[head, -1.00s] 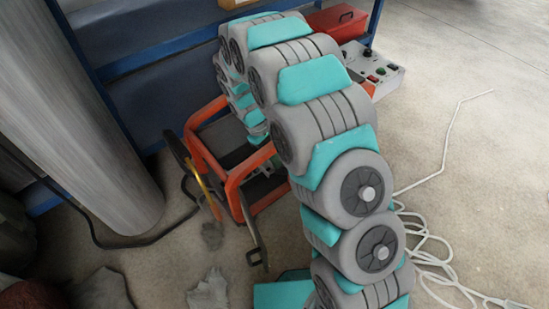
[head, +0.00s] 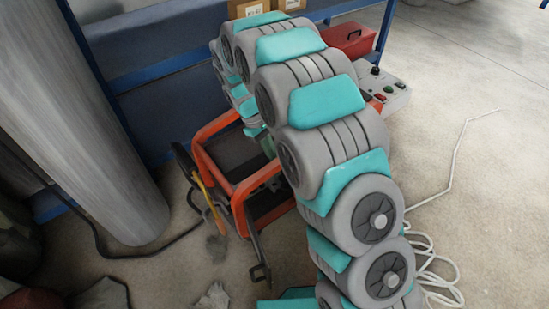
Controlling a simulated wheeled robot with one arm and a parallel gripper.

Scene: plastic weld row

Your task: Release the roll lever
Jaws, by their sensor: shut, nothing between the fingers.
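The orange-framed machine (head: 236,190) stands on the concrete floor, left of my arm. A dark metal lever (head: 257,245) hangs down at its near corner, with a bracket-like lower end. A thin yellow bar (head: 206,190) slants down at the frame's left side, beside a dark narrow part (head: 184,162). I cannot tell for sure which of these is the roll lever. My grey and teal arm arches over the machine and curls down behind its right side. My gripper is hidden behind my arm links, so its contact with any lever cannot be seen.
A large grey cylinder (head: 110,130) stands at the left. White cable (head: 440,265) lies on the floor right of my arm. Open floor lies farther right.

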